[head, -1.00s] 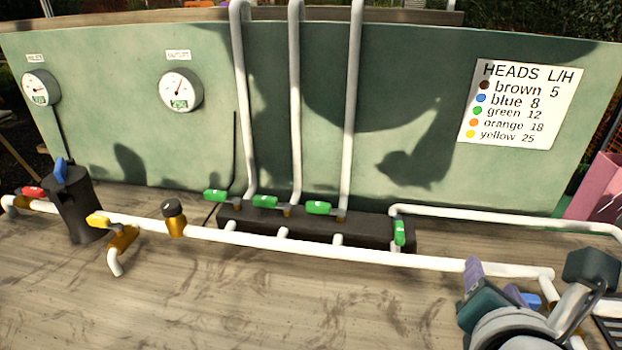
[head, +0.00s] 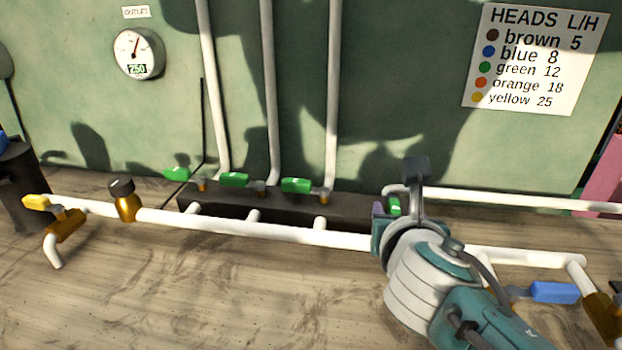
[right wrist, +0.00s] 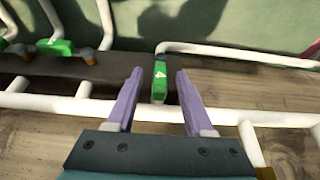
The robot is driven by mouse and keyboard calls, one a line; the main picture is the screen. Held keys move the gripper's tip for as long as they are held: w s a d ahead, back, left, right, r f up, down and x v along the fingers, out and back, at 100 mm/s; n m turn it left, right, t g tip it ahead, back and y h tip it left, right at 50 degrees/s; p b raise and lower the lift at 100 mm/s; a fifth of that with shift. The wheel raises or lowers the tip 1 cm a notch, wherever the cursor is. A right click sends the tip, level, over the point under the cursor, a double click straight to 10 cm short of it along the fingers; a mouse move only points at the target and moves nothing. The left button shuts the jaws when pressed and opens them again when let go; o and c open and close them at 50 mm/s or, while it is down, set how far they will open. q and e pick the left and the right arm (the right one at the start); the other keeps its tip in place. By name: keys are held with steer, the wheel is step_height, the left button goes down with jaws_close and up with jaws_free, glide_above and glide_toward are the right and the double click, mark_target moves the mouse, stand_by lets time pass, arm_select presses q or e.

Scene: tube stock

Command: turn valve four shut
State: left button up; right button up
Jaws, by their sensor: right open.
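Valve four has a green lever marked 4 (right wrist: 160,72) at the right end of the dark manifold block (head: 230,205). The lever points toward me, unlike the other green levers, which lie sideways. In the head view the lever (head: 395,206) is partly hidden by my right gripper (head: 385,212). My right gripper is open; in the right wrist view its two purple fingers (right wrist: 159,80) appear on either side of the lever, with gaps on both sides. I cannot tell whether the fingertips reach its depth. My left gripper is not in view.
Three green levers (head: 234,180) stand left along the manifold, with white riser pipes behind. A white pipe (head: 290,234) runs in front. A yellow-handled valve (head: 40,203) is at left, a blue-handled valve (head: 553,292) at right. The green panel (head: 430,120) stands behind.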

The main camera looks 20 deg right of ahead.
steer(key=shift+w+d, duration=0.1)
steer(key=shift+w, duration=0.1)
steer(key=shift+c, duration=0.3)
jaws_close()
stand_by(1.0)
